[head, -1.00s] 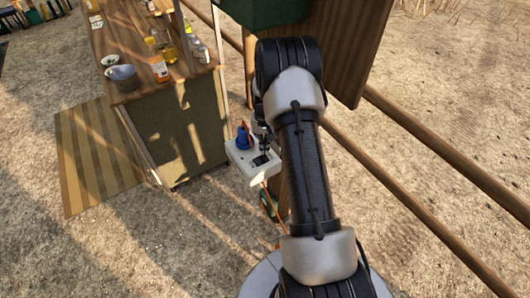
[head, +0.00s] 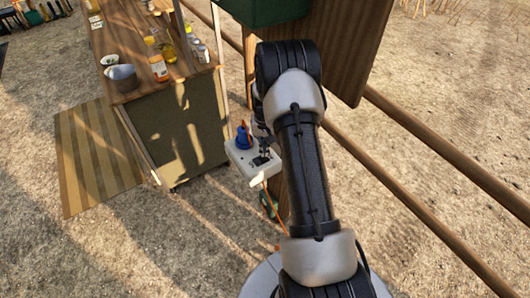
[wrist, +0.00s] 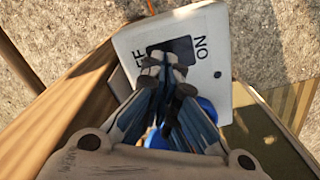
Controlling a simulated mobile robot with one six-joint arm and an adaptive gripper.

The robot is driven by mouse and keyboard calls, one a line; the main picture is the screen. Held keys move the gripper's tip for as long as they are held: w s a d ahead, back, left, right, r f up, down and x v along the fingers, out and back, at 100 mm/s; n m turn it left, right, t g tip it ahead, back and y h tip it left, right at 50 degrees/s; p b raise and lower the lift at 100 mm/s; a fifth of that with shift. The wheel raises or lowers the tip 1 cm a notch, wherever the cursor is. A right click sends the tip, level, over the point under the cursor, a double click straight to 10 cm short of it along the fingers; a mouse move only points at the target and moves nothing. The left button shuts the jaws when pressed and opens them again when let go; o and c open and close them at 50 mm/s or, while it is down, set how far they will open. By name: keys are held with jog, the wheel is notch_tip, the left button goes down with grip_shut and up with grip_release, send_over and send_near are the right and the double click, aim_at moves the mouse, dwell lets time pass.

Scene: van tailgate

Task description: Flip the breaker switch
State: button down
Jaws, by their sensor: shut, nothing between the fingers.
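The breaker box (head: 243,166) is a pale box with a blue plug (head: 243,138) on its top and an orange cable. In the wrist view the box (wrist: 213,22) shows a dark switch (wrist: 184,46) between the words OFF and ON. My gripper (wrist: 168,62) is shut and empty, with its fingertips over the lower edge of the switch. I cannot tell whether they touch it. The fingers hide part of the switch and most of the blue plug (wrist: 208,108). In the head view my gripper (head: 263,158) is at the box, partly hidden by my arm.
A wooden counter (head: 125,45) with bottles and bowls stands at left, beside a striped mat (head: 95,160). A brown wooden panel (head: 330,50) and a green box (head: 262,10) are behind my arm. Wooden rails (head: 430,150) run at right.

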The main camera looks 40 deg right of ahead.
jog(key=shift+r+p, duration=2.2)
jog(key=shift+r, duration=1.25)
